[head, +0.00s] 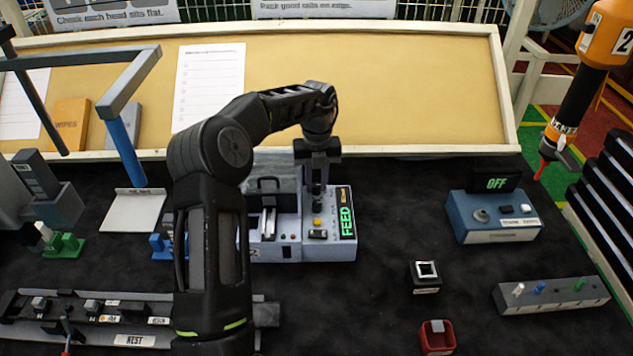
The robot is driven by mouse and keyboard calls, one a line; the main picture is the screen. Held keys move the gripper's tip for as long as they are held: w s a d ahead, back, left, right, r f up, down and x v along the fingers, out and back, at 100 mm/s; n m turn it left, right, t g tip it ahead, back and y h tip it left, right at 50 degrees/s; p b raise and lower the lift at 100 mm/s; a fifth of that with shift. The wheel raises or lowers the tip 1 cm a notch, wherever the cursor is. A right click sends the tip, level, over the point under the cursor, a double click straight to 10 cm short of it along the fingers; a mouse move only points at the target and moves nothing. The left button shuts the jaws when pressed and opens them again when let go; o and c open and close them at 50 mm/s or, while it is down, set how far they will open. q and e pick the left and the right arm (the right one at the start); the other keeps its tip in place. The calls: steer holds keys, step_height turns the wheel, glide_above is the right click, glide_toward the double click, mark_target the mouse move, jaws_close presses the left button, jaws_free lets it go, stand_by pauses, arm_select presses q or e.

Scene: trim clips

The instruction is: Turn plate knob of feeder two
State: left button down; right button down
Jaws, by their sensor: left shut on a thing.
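The feeder (290,250) is a pale lavender box at the middle of the dark bench, with a lit green FEED display (346,212) on its right side. A small label on its front may read 2. My left gripper (317,197) points down over the feeder's top, just left of the display. It is shut on the plate knob, which is mostly hidden by the fingers, so its angle cannot be told. A yellow button (317,222) shows just in front of the fingers. My right gripper is out of view.
A blue box with an OFF display (496,184) stands at right. In front are a small black block (425,277), a red cup (437,337) and a grey peg strip (551,293). An orange tool (604,35) hangs at upper right. The nest rail (135,321) lies front left.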

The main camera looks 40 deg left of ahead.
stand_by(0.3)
arm_select(q)
steer(key=c, duration=1.2)
jaws_free()
